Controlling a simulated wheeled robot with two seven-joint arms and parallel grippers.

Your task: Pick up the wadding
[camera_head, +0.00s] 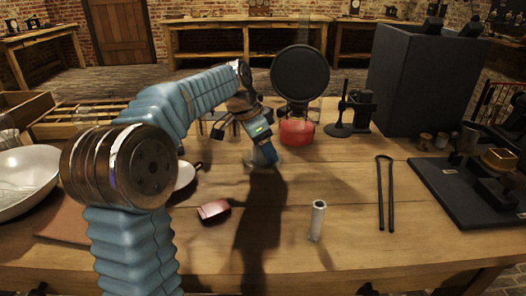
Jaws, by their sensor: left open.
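My left arm reaches in from the left over the wooden table (345,255). My left gripper (264,158) points down near the middle of the table, just in front of a red round container (297,131). Its jaws are open, but the fingertips are small and dark, and a pale patch shows around them. I cannot tell whether that patch is the wadding or part of the gripper. No piece of wadding shows clearly. A pale hollow cylinder (317,221) stands upright nearer the front. My right gripper is not in view.
Black tongs (385,193), a dark stand (350,112), a black board (449,188) and a tall dark box (420,80) are to the right. The front middle is mostly clear.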

